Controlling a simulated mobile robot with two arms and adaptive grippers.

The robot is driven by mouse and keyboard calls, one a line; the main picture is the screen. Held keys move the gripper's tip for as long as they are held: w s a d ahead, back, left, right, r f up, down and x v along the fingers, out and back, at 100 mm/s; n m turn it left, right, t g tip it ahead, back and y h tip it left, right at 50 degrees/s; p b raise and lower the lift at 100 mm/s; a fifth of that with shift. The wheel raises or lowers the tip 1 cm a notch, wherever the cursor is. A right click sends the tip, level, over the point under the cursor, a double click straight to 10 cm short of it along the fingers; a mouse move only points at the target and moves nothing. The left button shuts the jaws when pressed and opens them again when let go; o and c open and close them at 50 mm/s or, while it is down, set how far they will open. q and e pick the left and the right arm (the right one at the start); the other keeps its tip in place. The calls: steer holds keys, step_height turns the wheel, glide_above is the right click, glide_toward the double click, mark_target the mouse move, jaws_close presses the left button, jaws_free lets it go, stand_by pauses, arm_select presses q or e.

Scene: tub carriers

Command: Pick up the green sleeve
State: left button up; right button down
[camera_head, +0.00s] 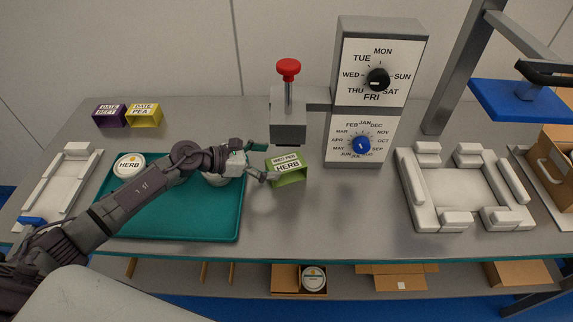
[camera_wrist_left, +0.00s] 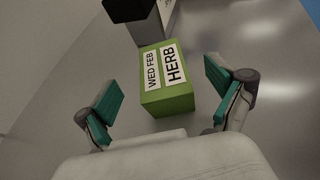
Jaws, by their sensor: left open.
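The green sleeve (camera_head: 287,174) stands on the grey table just right of the teal tray, below the red-knobbed stamp. Its label reads "WED FEB HERB" in the left wrist view (camera_wrist_left: 168,82). My left gripper (camera_head: 262,162) reaches in from the left over the tray, close to the sleeve. In the left wrist view the two teal-padded fingers of my left gripper (camera_wrist_left: 157,98) are spread wide, with the sleeve between and slightly beyond them. The fingers seem apart from the sleeve. My right gripper is not in view.
The teal tray (camera_head: 180,225) holds a white tub (camera_head: 129,165) labelled HERB. Purple (camera_head: 109,115) and yellow (camera_head: 144,115) sleeves stand behind it. The stamp (camera_head: 288,125) and dial tower (camera_head: 345,150) rise behind the green sleeve. A white fixture (camera_head: 430,195) stands right; table between is clear.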

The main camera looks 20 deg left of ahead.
mark_target(288, 162)
arm_select(q)
steer(key=shift+w+d+f, duration=0.15)
steer(key=shift+w+d, duration=0.15)
steer(key=shift+d, duration=0.05)
steer(key=shift+w+d+f, duration=0.1)
steer(key=shift+w+d, duration=0.05)
steer(key=shift+p+x, duration=0.75)
steer(key=shift+x, duration=0.15)
steer(key=x, duration=0.2)
steer(key=shift+w+d+f, duration=0.1)
steer(key=shift+d+f, duration=0.05)
steer(key=shift+d, duration=0.05)
steer(key=shift+w+d+f+p, duration=0.15)
steer(key=shift+d+f+p, duration=0.05)
steer(key=shift+p, duration=0.1)
steer(key=shift+c, duration=0.2)
steer(key=c, duration=1)
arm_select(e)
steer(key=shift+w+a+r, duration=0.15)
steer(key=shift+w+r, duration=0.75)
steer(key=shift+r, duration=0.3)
